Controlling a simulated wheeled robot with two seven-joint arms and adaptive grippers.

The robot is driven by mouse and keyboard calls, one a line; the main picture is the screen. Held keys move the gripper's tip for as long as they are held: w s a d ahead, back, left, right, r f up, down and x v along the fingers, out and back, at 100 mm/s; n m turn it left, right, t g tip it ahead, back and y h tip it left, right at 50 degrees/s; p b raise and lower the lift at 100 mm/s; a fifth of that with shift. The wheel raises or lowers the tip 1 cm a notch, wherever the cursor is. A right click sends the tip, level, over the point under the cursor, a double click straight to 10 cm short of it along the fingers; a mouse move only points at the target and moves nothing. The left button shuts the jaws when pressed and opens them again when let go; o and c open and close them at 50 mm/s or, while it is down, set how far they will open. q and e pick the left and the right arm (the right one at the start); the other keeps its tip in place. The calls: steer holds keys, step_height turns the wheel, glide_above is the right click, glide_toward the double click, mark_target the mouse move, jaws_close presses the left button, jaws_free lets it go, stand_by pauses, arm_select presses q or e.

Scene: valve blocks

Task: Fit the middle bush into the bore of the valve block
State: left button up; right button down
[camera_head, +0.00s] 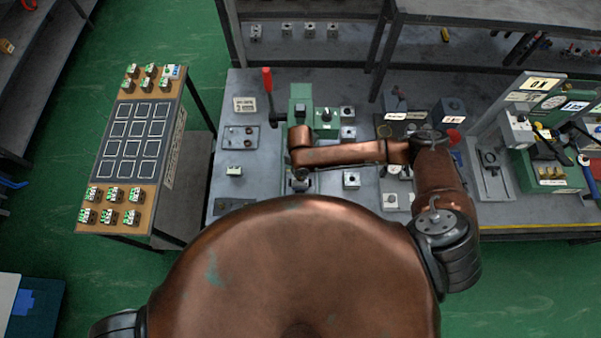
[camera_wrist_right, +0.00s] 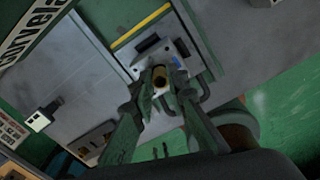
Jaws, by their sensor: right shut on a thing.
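My right gripper (camera_wrist_right: 160,86) points down over the workbench and is shut on a small brass-coloured bush (camera_wrist_right: 160,76), which shows between its fingertips in the right wrist view. Behind the bush is a pale metal piece (camera_wrist_right: 150,58) with dark slots; I cannot tell whether it is the valve block or whether the bush touches it. In the head view the right gripper (camera_head: 299,184) is small and dark below the wrist, just in front of the green machine (camera_head: 300,102); the bush cannot be made out there. My left gripper is not in view.
Several small metal blocks stand on the grey workbench (camera_head: 250,205), one (camera_head: 351,180) right of the gripper. A red-handled lever (camera_head: 267,80) rises behind. A side table (camera_head: 172,160) at left holds small green-and-white blocks around an outlined grid. Shelves (camera_head: 310,50) stand behind.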

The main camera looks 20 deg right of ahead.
steer(key=shift+f, duration=0.4)
stand_by(0.3)
steer(key=c, duration=1.8)
jaws_free()
step_height(320, 180, up, 12)
